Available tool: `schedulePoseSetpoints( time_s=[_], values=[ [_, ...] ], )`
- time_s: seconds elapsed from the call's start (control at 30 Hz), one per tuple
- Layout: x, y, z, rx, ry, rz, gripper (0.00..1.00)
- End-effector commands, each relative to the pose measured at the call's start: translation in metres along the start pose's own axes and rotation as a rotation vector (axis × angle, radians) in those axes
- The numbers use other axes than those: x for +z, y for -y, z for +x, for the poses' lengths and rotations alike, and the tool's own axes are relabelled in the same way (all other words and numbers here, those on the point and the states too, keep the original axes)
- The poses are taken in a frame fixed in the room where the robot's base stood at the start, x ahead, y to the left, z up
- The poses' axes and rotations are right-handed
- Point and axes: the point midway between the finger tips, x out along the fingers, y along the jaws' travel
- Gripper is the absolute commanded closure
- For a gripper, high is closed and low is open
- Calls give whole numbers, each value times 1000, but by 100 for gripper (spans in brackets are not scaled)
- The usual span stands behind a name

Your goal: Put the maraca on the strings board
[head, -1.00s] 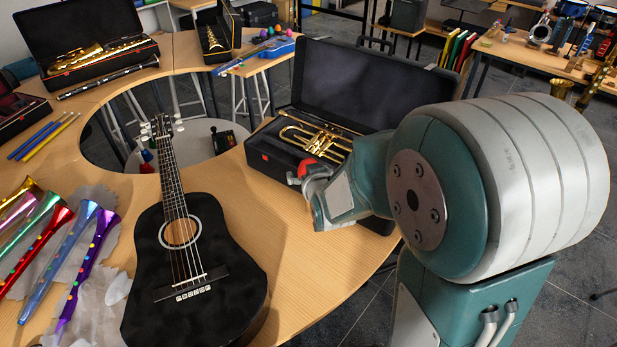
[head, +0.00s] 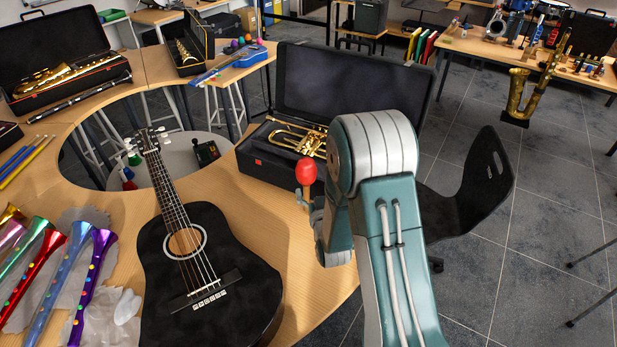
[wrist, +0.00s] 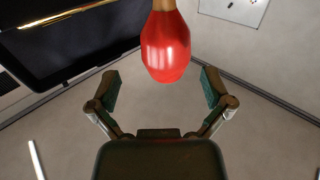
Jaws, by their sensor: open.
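The maraca, with a red bulb and a wooden handle, shows in the head view (head: 306,172), bulb up, in front of the open trumpet case. In the wrist view the maraca (wrist: 166,45) has its bulb between the two spread fingertips and its handle running out of the top edge. My gripper (wrist: 160,80) is open, with a gap visible on each side of the bulb. In the head view my arm hides most of the gripper. I cannot make out which surface is the strings board; a black guitar (head: 212,257) lies on the wooden table.
The trumpet case (head: 352,84) stands close behind the maraca with its lid up. Coloured horns (head: 60,270) lie on the left. A black chair (head: 478,190) stands right of my arm. The curved wooden table (head: 225,195) has bare room between guitar and case.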

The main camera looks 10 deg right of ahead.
Motion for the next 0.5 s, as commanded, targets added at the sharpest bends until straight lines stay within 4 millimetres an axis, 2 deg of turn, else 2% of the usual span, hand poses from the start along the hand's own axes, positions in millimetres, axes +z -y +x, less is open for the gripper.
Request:
schedulePoseSetpoints(
  time_s=[0.23,0.5],
  values=[
    [-2,5,23,-2,-1,-5,0],
    [-5,1,61,-2,0,-3,0]
  ],
)
